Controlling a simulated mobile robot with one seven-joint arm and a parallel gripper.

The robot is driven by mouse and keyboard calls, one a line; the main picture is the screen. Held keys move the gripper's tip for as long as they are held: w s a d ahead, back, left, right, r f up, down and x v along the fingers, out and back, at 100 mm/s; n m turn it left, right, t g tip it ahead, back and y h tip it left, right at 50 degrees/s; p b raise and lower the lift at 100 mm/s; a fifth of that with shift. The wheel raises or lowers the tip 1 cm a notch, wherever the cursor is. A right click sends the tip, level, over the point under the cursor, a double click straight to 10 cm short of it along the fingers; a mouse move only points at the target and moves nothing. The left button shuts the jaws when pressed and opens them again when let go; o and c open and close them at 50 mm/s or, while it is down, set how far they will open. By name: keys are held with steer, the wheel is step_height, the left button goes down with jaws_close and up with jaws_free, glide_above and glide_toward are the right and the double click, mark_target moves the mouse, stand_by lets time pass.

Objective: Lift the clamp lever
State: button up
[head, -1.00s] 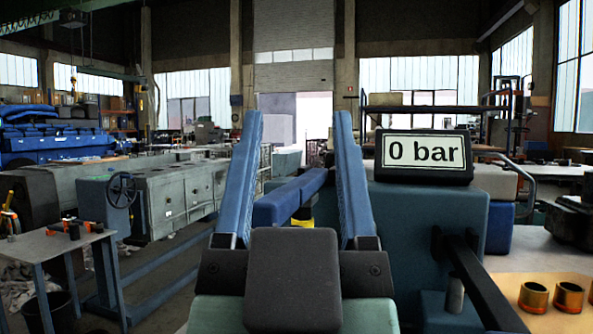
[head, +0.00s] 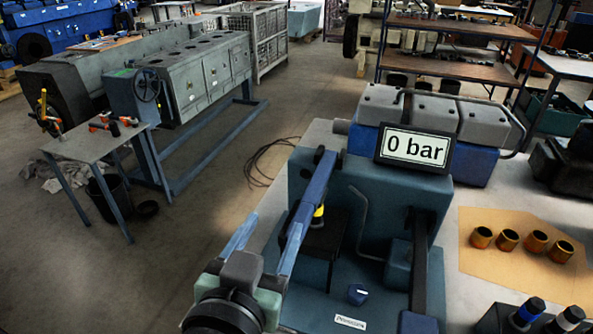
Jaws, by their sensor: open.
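A dark blue bar (head: 322,176), which looks like the clamp lever, slopes from the blue test stand (head: 380,205) toward my gripper. A part with a yellow band (head: 318,212) stands beneath it, partly hidden. My gripper (head: 278,222) is open at lower middle, its two long blue fingers pointing away from me. The right finger overlaps the near end of the bar in the picture. I cannot tell whether they touch. Nothing shows between the fingers. A bent grey rod (head: 364,220) rises to the right of the bar.
A display (head: 414,150) on the stand reads 0 bar. A black upright arm (head: 420,265) stands at its right side. Several brass bushings (head: 507,240) lie on a tan mat on the bench. A small table (head: 90,144) with tools stands at left.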

mark_target(300, 219)
steer(key=w+d+f+g+p, duration=0.1)
steer(key=w+p, duration=0.1)
steer(key=p, duration=0.1)
steer(key=w+d+f+g+p, duration=0.1)
steer(key=w+p, duration=0.1)
steer(key=p, duration=0.1)
steer(key=w+d+f+h+p, duration=0.1)
steer(key=w+f+p, duration=0.1)
steer(key=p, duration=0.1)
steer(key=shift+w+d+g, duration=0.35)
steer(key=shift+w+g, duration=0.05)
stand_by(0.4)
jaws_close()
stand_by(1.2)
